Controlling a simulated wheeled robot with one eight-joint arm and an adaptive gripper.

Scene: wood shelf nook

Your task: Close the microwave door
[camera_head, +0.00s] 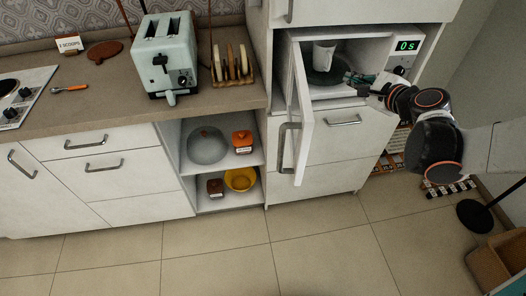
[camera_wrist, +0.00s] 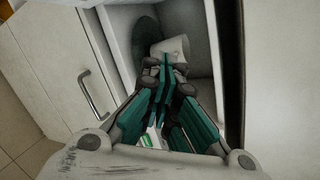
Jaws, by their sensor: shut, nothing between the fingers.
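The white microwave (camera_head: 330,97) sits in the cabinet nook, its display reading "0s". Its door (camera_head: 303,120) stands wide open, hinged at the left and swung out toward the room. A white mug (camera_head: 324,55) stands inside on the dark turntable (camera_head: 328,76); the mug also shows in the wrist view (camera_wrist: 172,48). My gripper (camera_head: 350,77) is at the right part of the microwave opening, to the right of the door and apart from it. In the wrist view its teal fingers (camera_wrist: 163,68) are closed together with nothing between them.
Drawers with bar handles (camera_head: 344,121) lie below the microwave. The counter at left holds a toaster (camera_head: 165,58) and a rack of boards (camera_head: 232,68). A black stand (camera_head: 475,216) and a wooden box (camera_head: 497,258) are at lower right. The tiled floor before the cabinets is clear.

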